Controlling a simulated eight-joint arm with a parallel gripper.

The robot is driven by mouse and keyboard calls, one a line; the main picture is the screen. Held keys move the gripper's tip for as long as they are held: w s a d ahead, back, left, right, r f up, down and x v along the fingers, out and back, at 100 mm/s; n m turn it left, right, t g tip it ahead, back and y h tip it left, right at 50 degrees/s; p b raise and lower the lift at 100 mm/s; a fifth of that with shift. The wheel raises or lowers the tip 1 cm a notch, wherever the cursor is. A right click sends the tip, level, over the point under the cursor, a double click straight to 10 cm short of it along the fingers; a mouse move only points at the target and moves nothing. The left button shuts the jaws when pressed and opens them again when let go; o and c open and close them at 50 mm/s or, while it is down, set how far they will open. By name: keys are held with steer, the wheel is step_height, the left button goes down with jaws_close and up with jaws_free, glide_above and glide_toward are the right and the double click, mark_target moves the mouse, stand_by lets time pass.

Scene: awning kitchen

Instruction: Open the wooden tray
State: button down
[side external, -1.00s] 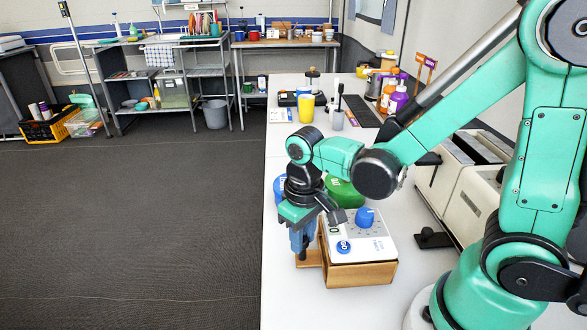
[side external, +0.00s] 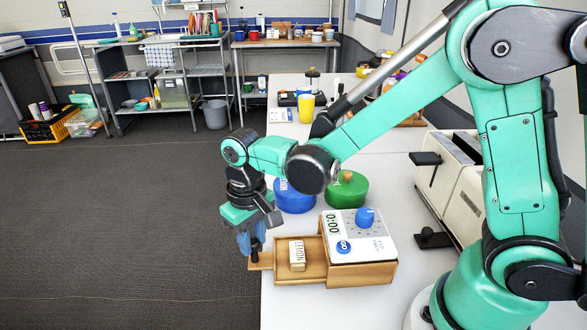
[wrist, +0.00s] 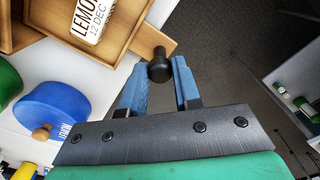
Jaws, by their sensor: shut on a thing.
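The wooden tray (side external: 314,262) is slid out to the left from the wooden box (side external: 362,274) that carries a white timer panel. A block labelled LEMON (side external: 297,255) lies in the tray, and it also shows in the wrist view (wrist: 90,20). My gripper (side external: 251,256) is at the tray's left end, past the table edge. In the wrist view, my gripper (wrist: 160,82) is shut on the tray's dark round knob (wrist: 159,66), which sits between its two blue fingers.
A blue lidded pot (side external: 294,197) and a green lidded pot (side external: 346,189) stand behind the box. A toaster-like machine (side external: 447,170) stands to the right. A yellow cup (side external: 306,108) is farther back. The floor left of the table is clear.

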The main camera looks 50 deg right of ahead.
steer(key=shift+w+a, duration=0.5)
steer(key=shift+w, duration=0.05)
steer(key=c, duration=0.6)
jaws_free()
step_height(320, 180, up, 6)
steer(key=shift+f, duration=0.2)
steer(key=shift+s+d, duration=0.1)
